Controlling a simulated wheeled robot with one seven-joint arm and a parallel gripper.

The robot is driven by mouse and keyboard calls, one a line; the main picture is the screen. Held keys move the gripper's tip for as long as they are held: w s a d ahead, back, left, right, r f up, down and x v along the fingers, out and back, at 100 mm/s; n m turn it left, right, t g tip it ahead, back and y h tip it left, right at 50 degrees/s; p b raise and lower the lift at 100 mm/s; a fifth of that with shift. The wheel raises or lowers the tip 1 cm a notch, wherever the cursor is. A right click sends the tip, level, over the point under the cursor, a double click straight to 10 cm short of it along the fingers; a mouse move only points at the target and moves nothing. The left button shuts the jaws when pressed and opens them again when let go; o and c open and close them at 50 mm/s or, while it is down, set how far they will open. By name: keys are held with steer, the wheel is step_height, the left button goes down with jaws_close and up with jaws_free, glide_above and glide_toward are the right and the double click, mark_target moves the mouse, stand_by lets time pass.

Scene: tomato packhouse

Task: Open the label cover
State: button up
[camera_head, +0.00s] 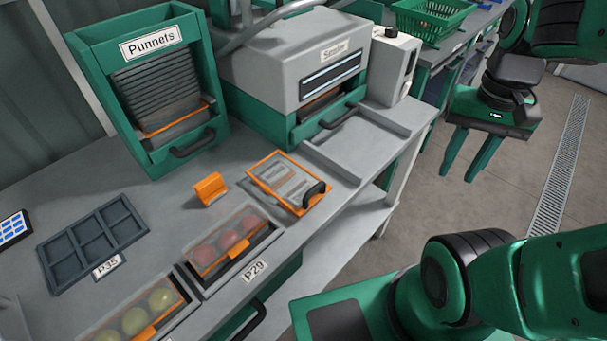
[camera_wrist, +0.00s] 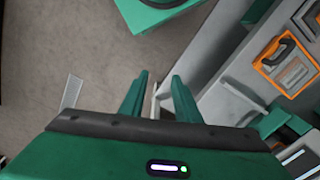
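The label cover (camera_head: 283,180) is a see-through lid on a small orange-framed box, with labels showing beneath it and a dark handle (camera_head: 314,194) at its front right. It appears to lie flat and shut. The orange-framed box also shows at the upper right of the wrist view (camera_wrist: 287,65). My gripper (camera_head: 464,162) hangs over the floor beyond the bench's right edge, well clear of the cover. Its two green fingers are apart with nothing between them, which the wrist view (camera_wrist: 158,95) also shows.
The Sealer (camera_head: 275,62) with its grey tray (camera_head: 345,148) stands behind the cover. An orange holder (camera_head: 210,189) is left of it. Tomato punnets (camera_head: 228,245) sit in front. The Punnets rack (camera_head: 100,50) is at the back left. Floor right of the bench is free.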

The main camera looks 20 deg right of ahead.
steer(key=w+a+r+m, duration=0.1)
steer(key=w+a+r, duration=0.1)
steer(key=w+a, duration=0.35)
steer(key=m+g+h, duration=0.1)
steer(key=m+g, duration=0.1)
steer(key=m, duration=0.2)
glide_toward(317, 185)
steer(key=x, duration=0.7)
steer(key=shift+f, duration=0.3)
jaws_close()
